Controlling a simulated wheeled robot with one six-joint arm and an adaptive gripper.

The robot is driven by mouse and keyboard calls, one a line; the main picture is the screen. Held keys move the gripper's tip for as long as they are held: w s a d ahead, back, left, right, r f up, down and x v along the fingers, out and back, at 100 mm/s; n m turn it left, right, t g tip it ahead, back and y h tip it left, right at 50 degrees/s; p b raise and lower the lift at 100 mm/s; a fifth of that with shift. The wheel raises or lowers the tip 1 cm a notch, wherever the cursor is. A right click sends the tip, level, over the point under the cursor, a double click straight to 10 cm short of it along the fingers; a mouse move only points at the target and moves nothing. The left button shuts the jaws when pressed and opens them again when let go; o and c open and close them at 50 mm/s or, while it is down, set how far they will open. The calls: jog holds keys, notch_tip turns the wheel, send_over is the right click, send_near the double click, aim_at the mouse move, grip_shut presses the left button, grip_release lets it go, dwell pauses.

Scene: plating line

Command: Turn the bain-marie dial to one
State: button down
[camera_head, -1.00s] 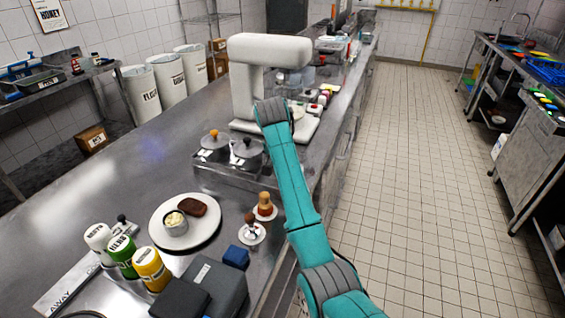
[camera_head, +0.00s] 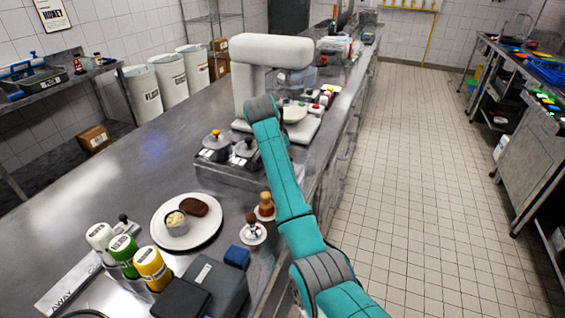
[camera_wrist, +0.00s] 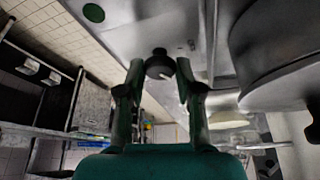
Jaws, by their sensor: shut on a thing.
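The bain-marie (camera_head: 205,172) is a metal unit on the counter with two lidded dark pots, one with an orange knob (camera_head: 216,134). In the wrist view the dark round dial (camera_wrist: 160,66) sticks out from a grey metal panel (camera_wrist: 135,25). A small pale mark shows at its lower right; I cannot read any numbers around it. My gripper (camera_wrist: 160,72) has a finger on each side of the dial and is shut on it. In the head view my gripper and the dial are hidden.
A white machine (camera_head: 250,60) stands behind the bain-marie. In front are a plate with food (camera_head: 205,236), two small stamp-like items on saucers (camera_head: 251,236), and labelled shakers (camera_head: 152,266). The tiled aisle (camera_head: 420,180) to the right is clear.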

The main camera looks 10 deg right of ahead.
jog(key=shift+f, duration=0.1)
jog(key=c, duration=0.8)
grip_release()
jog(key=shift+o, duration=0.2)
jog(key=v, duration=0.7)
jog(key=shift+r, duration=0.2)
jog(key=shift+a, duration=0.1)
